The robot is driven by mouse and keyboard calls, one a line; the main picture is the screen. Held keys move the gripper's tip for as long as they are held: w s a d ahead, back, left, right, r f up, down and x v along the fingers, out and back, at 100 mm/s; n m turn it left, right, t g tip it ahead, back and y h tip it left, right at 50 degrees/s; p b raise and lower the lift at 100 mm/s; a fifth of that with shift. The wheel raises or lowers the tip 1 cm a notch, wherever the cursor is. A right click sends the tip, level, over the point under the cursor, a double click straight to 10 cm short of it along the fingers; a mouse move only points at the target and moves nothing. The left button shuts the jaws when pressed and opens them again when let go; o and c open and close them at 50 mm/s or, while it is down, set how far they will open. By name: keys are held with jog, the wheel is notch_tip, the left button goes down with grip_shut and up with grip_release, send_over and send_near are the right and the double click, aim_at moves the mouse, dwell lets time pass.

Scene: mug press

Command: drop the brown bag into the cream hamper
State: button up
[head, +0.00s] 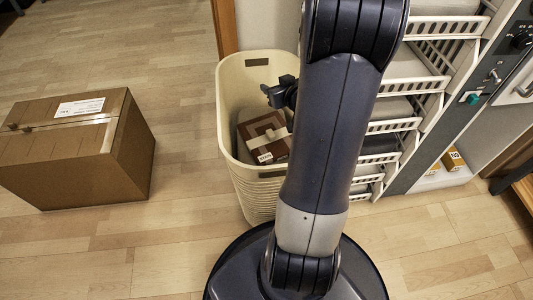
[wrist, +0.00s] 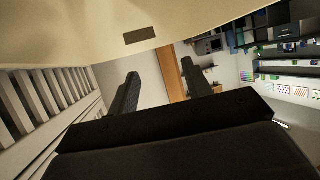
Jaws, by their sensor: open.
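The cream hamper (head: 228,135) stands on the wood floor just behind my arm, its top open. The brown bag (head: 258,128), with a pale band and a white label, lies inside the hamper, low down. My gripper (head: 275,93) is over the hamper's opening, above and apart from the bag, and my arm partly hides it. In the wrist view my gripper (wrist: 161,70) has its two fingers spread with nothing between them. The hamper's cream wall (wrist: 70,35) fills the top of that view. My arm hides the hamper's right side.
A cardboard box (head: 70,150) with tape and a label sits on the floor at left. A white rack of slotted shelves (head: 410,90) stands close to the hamper's right. A small orange box (head: 453,159) is at far right. Floor between the cardboard box and hamper is clear.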

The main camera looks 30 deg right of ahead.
jog(key=d+p+v, duration=0.1)
jog(key=p+v, duration=0.1)
jog(key=v, duration=0.6)
jog(key=shift+a, duration=0.45)
jog(key=shift+w, duration=0.1)
jog(key=a+b+x, duration=0.1)
jog(key=b+x, duration=0.3)
jog(key=x, duration=0.6)
jog(key=shift+w+d+r+p, duration=0.1)
jog(key=shift+d+r+p, duration=0.05)
jog(key=shift+r+p, duration=0.55)
jog(key=shift+w+d+r+p, duration=0.1)
jog(key=shift+d+r+p, duration=0.1)
jog(key=shift+r+p, duration=0.45)
jog(key=shift+w+d+r+p, duration=0.15)
jog(key=shift+r+p, duration=0.35)
jog(key=shift+p, duration=0.35)
